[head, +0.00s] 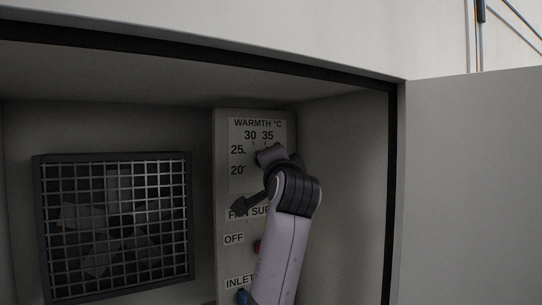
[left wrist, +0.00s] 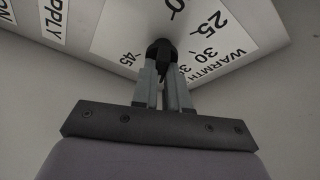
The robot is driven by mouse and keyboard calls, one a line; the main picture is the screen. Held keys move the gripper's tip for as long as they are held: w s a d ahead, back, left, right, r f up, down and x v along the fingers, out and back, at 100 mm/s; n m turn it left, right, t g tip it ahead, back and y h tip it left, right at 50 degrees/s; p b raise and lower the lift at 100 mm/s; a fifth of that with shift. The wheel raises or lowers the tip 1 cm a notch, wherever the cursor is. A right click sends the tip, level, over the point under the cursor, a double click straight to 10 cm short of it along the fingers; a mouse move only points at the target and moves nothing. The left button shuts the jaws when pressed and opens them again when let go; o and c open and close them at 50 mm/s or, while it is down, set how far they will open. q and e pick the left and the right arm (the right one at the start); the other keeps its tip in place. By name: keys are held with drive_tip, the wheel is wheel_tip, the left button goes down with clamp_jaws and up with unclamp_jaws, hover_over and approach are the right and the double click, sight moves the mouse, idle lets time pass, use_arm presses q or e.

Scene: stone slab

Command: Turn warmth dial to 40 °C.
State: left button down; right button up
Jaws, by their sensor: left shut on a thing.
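The warmth dial's white scale plate (head: 238,158) is on the grey panel inside the cabinet. In the head view the numbers 20, 25, 30 and 35 show; my gripper and wrist cover the dial knob and the area where 40 would be. In the left wrist view the dark dial knob (left wrist: 158,47) stands out from the plate. My left gripper (left wrist: 164,68) is shut on it, with one grey finger on each side. There, 25, 30 and 45 are readable around the knob. I cannot tell which number the pointer faces. My right gripper is not in view.
A fan behind a square grille (head: 115,225) is left of the panel. Below the dial are a fan supply label with a red knob (head: 257,246), and an inlet label with a blue knob (head: 242,296), partly hidden by my arm. The cabinet's right wall (head: 345,200) is close to my wrist.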

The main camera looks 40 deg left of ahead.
use_arm(q)
drive_tip(key=shift+m, duration=0.5)
drive_tip(key=c, duration=1.1)
unclamp_jaws()
drive_tip(key=shift+c, duration=0.2)
drive_tip(key=b+v, duration=0.1)
drive_tip(key=v, duration=0.6)
drive_tip(key=shift+b, duration=0.4)
drive_tip(key=shift+s, duration=0.1)
